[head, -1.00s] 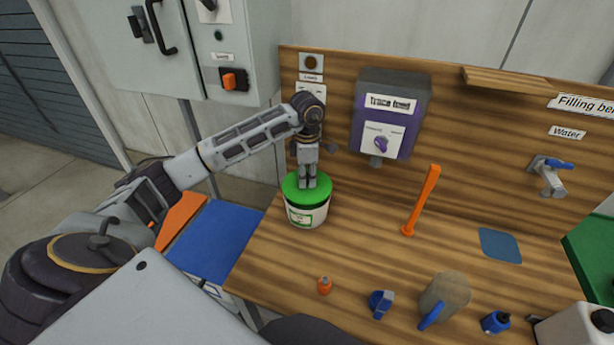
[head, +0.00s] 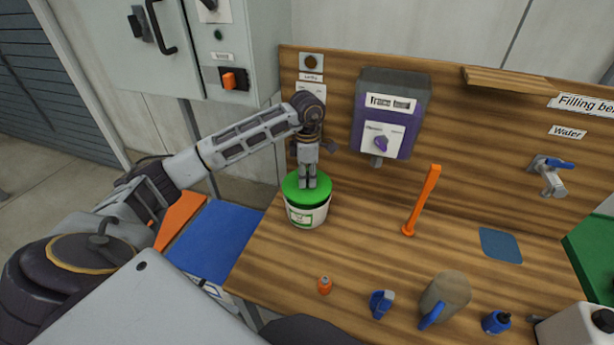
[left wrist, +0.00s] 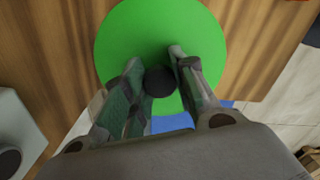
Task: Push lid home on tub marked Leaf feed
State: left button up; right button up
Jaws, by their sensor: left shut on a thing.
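A white tub (head: 308,216) with a small green-and-white label stands upright on the bench's left end, too small in view to read. A green lid (head: 291,190) sits on top of it; I cannot tell if it is fully seated. The lid also fills the top of the left wrist view (left wrist: 125,40), with a black knob (left wrist: 160,81) at its middle. My left gripper (head: 307,184) points straight down onto the lid. In the left wrist view its fingers (left wrist: 163,70) are on both sides of the knob, shut on it. My right gripper is not in view.
A purple-grey dispenser (head: 390,115) hangs on the back panel, right of my gripper.

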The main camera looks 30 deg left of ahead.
pick_arm(q)
jog(key=shift+f+b, duration=0.55)
jog(key=shift+f, duration=0.15)
jog(key=shift+f, duration=0.1)
dwell(0.6)
jog(key=shift+f+b, duration=0.6)
jog(key=shift+b, duration=0.1)
dwell(1.4)
jog(key=o, duration=0.9)
jog(key=shift+c, duration=0.2)
jog(key=shift+r, duration=0.15)
jog(key=shift+r+p, duration=1.15)
jog(key=shift+r, duration=0.75)
jog(key=shift+r, duration=0.2)
jog(key=shift+o, duration=0.3)
